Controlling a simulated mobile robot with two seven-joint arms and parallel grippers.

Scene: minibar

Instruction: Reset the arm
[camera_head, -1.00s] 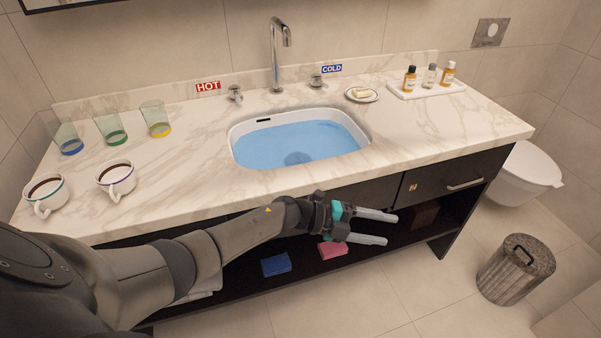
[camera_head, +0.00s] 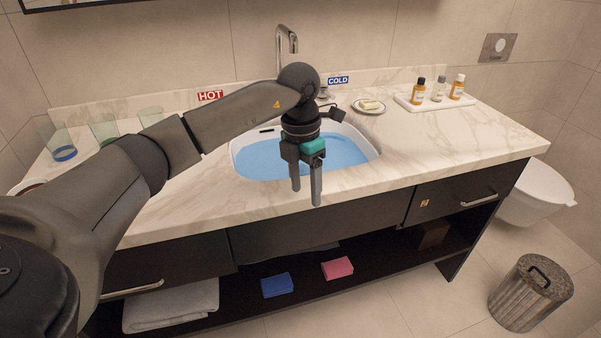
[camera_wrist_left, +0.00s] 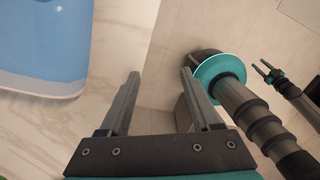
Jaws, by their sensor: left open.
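My left arm reaches in from the left in the head view. Its gripper (camera_head: 306,192) points down over the front edge of the counter, in front of the sink. The two fingers are apart with nothing between them. In the left wrist view the open fingers (camera_wrist_left: 160,90) also show, with the counter and a corner of the sink to their left and the floor below. Another gripper (camera_wrist_left: 268,72), which looks like my right one, shows small at the right of the wrist view; whether it is open there is too small to tell. It is not in the head view.
The sink (camera_head: 352,160) holds blue water. Glasses and a mostly hidden cup stand at the left of the marble counter (camera_head: 440,140). A soap dish (camera_head: 369,110) and a tray of bottles (camera_head: 408,101) sit right. Sponges (camera_head: 337,268) and a towel (camera_head: 172,306) lie on the lower shelf.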

